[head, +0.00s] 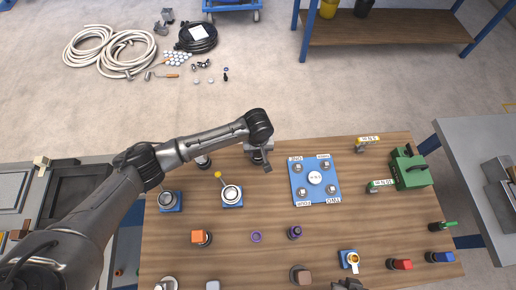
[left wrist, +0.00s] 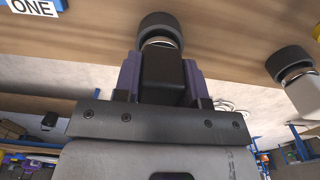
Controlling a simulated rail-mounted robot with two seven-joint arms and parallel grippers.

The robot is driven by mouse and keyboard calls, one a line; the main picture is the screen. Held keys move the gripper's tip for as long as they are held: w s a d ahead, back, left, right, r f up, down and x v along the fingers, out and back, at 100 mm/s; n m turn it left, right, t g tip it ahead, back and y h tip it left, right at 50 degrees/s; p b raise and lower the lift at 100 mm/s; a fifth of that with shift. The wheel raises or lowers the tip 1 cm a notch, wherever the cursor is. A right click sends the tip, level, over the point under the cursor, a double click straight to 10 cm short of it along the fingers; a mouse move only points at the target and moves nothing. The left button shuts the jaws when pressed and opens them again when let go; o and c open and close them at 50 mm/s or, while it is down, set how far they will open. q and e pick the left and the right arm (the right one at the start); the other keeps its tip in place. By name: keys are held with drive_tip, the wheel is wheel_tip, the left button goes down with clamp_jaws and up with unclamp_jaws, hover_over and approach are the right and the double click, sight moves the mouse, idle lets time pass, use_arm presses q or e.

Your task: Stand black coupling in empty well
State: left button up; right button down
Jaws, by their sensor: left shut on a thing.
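In the left wrist view the black coupling (left wrist: 162,72) has a black squared body, a metal collar and a wide round dark end. My left gripper (left wrist: 160,80) is shut on the squared body. I cannot tell whether the round end touches the wooden table. In the head view the left gripper (head: 261,160) is over the table's far edge, left of the blue plate (head: 315,199), and largely hides the coupling. The plate has labels and small metallic round fittings near its corners; I cannot tell which well is empty. A grey part at the bottom edge looks like my right gripper (head: 348,285).
A pale-topped piece with a dark round base (left wrist: 290,65) stands beside the held one. Blue bases with metal round parts (head: 231,195) stand left of the plate. An orange-topped piece (head: 200,237), purple ring (head: 256,237) and purple piece (head: 295,232) are nearer. A green machine (head: 410,170) stands right.

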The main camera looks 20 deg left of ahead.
use_arm(q)
drive_tip(key=o, duration=1)
drive_tip(key=shift+o, duration=0.2)
drive_tip(key=shift+r, duration=0.1)
wheel_tip(320, 180, up, 10)
drive_tip(key=shift+r+p, duration=0.25)
drive_tip(key=shift+p, duration=0.6)
drive_tip(key=shift+r, duration=0.75)
